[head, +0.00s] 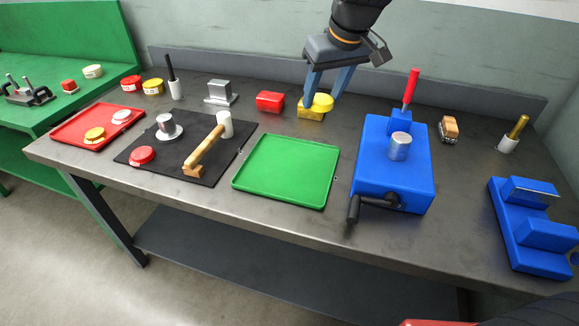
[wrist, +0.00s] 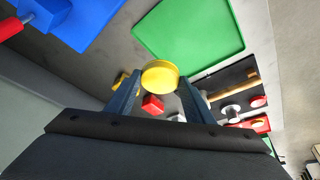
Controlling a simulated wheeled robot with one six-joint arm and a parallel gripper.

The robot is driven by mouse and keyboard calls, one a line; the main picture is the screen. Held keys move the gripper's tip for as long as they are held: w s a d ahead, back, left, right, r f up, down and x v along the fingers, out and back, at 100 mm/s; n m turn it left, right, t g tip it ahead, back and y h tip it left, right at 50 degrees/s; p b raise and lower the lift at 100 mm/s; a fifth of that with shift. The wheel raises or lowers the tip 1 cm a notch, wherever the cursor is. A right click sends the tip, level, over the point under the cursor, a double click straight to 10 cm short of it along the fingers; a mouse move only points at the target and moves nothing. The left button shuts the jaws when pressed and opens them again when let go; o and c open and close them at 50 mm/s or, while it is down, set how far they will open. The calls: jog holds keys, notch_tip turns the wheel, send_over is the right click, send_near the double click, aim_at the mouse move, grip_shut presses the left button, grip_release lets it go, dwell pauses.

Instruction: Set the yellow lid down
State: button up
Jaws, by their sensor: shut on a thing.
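The yellow lid (head: 323,102) is round and shallow, and it hangs between the fingertips of my gripper (head: 324,98) at the back of the bench. In the wrist view the lid (wrist: 160,76) sits between the two blue fingers of my gripper (wrist: 160,88), which is shut on it. In the head view the lid overlaps a yellow block (head: 311,114); I cannot tell how much gap lies between them. A finger hides part of that block in the wrist view.
An empty green tray (head: 285,170) lies in front. A red box (head: 270,101) is just left of my gripper. The blue press (head: 390,165) with a can stands right. A black mat (head: 180,165) with a mallet and a red tray (head: 75,132) holding lids lie left.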

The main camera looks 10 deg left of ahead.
send_over(288, 166)
jog(key=s+d, duration=0.1)
notch_tip(288, 166, down, 7)
jog(key=shift+n, duration=0.3)
jog(key=f, duration=0.5)
jog(key=shift+s+f, duration=0.15)
jog(key=shift+s, duration=0.05)
jog(key=shift+f, duration=2.45)
jog(key=shift+f+b, duration=0.15)
jog(key=shift+b, duration=0.15)
jog(key=o, duration=1.1)
jog(key=shift+r, duration=0.25)
jog(key=v, duration=1.1)
jog(key=shift+d+r, duration=0.25)
jog(key=shift+r, duration=0.1)
